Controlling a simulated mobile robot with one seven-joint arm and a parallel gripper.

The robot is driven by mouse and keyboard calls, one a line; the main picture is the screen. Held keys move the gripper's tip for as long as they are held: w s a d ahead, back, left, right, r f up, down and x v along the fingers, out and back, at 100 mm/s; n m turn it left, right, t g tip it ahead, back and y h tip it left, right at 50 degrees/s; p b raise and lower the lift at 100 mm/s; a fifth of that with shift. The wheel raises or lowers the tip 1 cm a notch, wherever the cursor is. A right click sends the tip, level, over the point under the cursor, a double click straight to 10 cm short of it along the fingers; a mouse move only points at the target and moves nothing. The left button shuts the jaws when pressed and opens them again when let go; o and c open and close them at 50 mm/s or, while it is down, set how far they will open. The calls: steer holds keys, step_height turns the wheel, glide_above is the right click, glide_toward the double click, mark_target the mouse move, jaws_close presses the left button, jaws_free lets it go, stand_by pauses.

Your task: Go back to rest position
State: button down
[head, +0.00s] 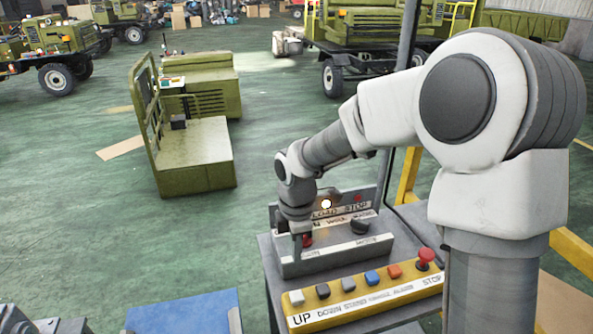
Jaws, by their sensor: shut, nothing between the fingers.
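My arm reaches from the right side of the head view down to the left. My gripper (301,241) points down over the left part of a grey control box (335,262) and is shut with nothing in it. A red knob (308,240) on the box shows right beside the fingertips. I cannot tell whether the fingers touch it. A black knob (361,227) is on the right of the box. The gripper and wrist hide part of the box's lettered back plate (345,209).
A yellow button panel (368,291) with several coloured buttons and a red stop button (426,258) lies in front of the box on a grey stand. A grey post (386,180) and yellow rails (408,176) stand close behind. Green floor is open to the left, before a green cab part (195,155).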

steer(key=s+d+r+m+t+h+b, duration=0.1)
steer(key=s+d+r+m+t, duration=0.2)
steer(key=s+d+r+m, duration=0.75)
steer(key=s+d+r+m+t+y, duration=0.1)
steer(key=s+d+r+m+t, duration=0.1)
steer(key=s+m, duration=0.7)
step_height(320, 180, up, 2)
steer(key=shift+d+r+m+b, duration=0.2)
steer(key=shift+d+m+b, duration=0.25)
steer(key=shift+d+m, duration=0.35)
steer(key=shift+a, duration=0.2)
